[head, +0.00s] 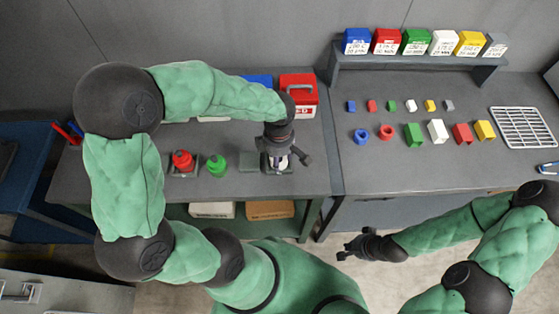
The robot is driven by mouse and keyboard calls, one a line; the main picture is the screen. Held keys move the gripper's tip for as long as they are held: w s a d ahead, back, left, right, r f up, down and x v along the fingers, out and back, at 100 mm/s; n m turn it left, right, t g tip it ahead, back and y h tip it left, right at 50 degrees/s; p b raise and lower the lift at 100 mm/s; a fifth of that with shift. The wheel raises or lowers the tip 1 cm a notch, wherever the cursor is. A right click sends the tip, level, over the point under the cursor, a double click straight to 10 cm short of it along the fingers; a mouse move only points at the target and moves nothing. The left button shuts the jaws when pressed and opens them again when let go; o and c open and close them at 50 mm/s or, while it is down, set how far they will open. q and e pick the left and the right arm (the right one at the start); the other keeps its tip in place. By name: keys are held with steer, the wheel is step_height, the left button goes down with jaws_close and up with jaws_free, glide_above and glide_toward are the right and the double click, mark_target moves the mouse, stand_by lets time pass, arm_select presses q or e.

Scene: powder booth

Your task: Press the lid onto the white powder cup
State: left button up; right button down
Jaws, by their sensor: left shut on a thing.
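My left gripper (281,164) points down over a dark square stand (285,172) near the front of the left bench. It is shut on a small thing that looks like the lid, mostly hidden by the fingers. A bit of white, likely the white powder cup (281,161), shows between the fingers. I cannot tell whether lid and cup touch. My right gripper (343,248) is empty, its fingers apart, low in front of the benches over the floor.
Left of my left gripper are an empty grey pad (249,161), a green-topped cup (217,165) and a red-topped cup (182,160). A red box (298,95) stands behind. The right bench holds small coloured blocks, a shelf of bins (415,62) and a wire rack (523,127).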

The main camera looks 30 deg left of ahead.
arm_select(q)
steer(key=shift+w+a+f+p, duration=0.1)
steer(key=shift+w+a, duration=0.3)
steer(key=shift+w, duration=0.25)
steer(key=shift+w+a+f+p, duration=0.15)
steer(key=shift+w+a, duration=0.25)
steer(key=shift+w, duration=0.25)
steer(key=shift+w+a+p, duration=0.1)
steer(key=shift+w+a, duration=0.3)
steer(key=shift+w, duration=0.25)
steer(key=shift+f+b, duration=0.9)
steer(key=shift+b, duration=0.05)
steer(key=shift+f+b, duration=0.15)
steer(key=shift+b, duration=0.2)
steer(key=o, duration=0.8)
steer(key=shift+r, duration=0.2)
steer(key=shift+r+p, duration=1.3)
steer(key=shift+r, duration=0.8)
